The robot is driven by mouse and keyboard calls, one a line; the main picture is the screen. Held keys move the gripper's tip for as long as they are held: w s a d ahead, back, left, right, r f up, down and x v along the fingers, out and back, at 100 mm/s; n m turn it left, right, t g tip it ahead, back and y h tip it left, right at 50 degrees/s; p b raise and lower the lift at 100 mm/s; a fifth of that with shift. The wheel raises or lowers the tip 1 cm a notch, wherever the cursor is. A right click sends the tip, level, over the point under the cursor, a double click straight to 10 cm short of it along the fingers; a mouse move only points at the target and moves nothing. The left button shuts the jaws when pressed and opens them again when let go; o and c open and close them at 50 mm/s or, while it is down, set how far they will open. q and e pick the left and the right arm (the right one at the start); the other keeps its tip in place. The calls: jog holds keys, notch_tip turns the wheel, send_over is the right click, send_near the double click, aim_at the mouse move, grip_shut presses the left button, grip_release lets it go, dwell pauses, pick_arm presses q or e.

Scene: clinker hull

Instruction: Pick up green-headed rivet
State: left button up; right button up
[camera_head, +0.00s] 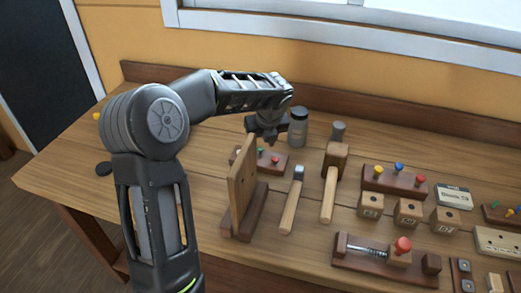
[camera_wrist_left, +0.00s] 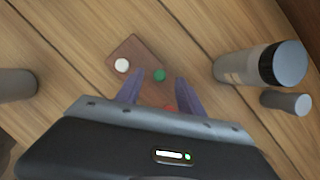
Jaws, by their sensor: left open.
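The green-headed rivet (camera_wrist_left: 159,75) stands in a small dark wooden block (camera_wrist_left: 127,50), between a white-headed rivet (camera_wrist_left: 122,65) and a red-headed rivet (camera_wrist_left: 169,109). In the left wrist view my left gripper (camera_wrist_left: 158,88) is open above the block, its two fingers on either side of the green head and apart from it. The red head is partly hidden by the gripper body. In the head view the left gripper (camera_head: 264,136) hangs over the block (camera_head: 271,167), and the green head (camera_head: 261,150) shows just below it. My right gripper is in neither view.
An upright wooden board (camera_head: 242,185) stands in front of the block. A hammer (camera_head: 292,200) and a mallet (camera_head: 329,190) lie nearby. More rivets stand in another block (camera_head: 395,183).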

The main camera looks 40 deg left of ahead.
aim_at(260, 153)
pick_arm(q)
jog(key=x, duration=0.2)
jog(key=shift+w+a+f, duration=0.1)
jog(key=shift+f, duration=0.15)
jog(key=shift+c, duration=0.3)
grip_shut()
dwell(0.4)
